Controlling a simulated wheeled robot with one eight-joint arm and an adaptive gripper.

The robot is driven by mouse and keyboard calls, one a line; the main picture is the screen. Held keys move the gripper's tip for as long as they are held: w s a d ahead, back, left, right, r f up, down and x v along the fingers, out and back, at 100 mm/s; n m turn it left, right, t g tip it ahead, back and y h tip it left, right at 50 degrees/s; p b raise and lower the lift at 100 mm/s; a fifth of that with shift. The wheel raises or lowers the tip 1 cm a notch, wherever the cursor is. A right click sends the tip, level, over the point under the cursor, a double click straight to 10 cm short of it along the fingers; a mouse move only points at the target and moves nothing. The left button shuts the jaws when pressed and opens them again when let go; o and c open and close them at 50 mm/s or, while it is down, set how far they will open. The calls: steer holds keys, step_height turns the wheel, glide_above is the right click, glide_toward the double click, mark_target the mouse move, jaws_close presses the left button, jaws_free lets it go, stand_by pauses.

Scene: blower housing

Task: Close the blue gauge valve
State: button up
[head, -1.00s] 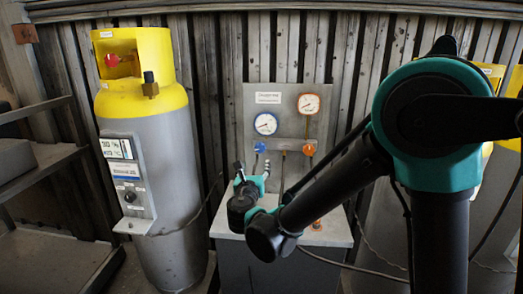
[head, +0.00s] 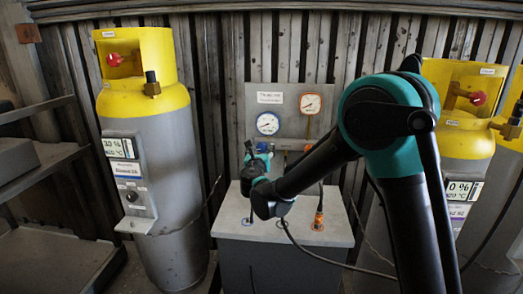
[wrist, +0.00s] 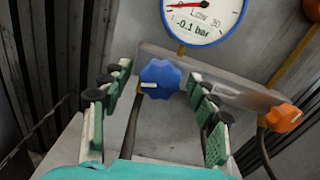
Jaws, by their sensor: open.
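The blue gauge valve is a lobed blue knob (wrist: 160,78) on a grey panel, below the white gauge with a blue rim (wrist: 205,12). Its white mark points to the left in the wrist view. The gauge display reads -0.1 bar. My gripper (wrist: 157,74) is open, with one finger on each side of the knob in the picture. I cannot tell whether the fingers touch it. In the head view my gripper (head: 258,158) is in front of the panel below the blue-rimmed gauge (head: 268,123) and largely hides the blue knob.
An orange knob (wrist: 283,117) sits to the right on the same panel, under an orange-rimmed gauge (head: 310,103). A yellow and grey cylinder (head: 160,200) stands left, another (head: 458,130) right. A grey cabinet top (head: 235,222) lies below.

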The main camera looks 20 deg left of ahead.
steer(key=c, duration=1.2)
steer(key=shift+o, duration=0.2)
steer(key=m, duration=0.5)
steer(key=shift+m, duration=0.4)
steer(key=m, duration=0.5)
steer(key=shift+m, duration=0.3)
steer(key=m, duration=1)
steer(key=shift+r, duration=0.1)
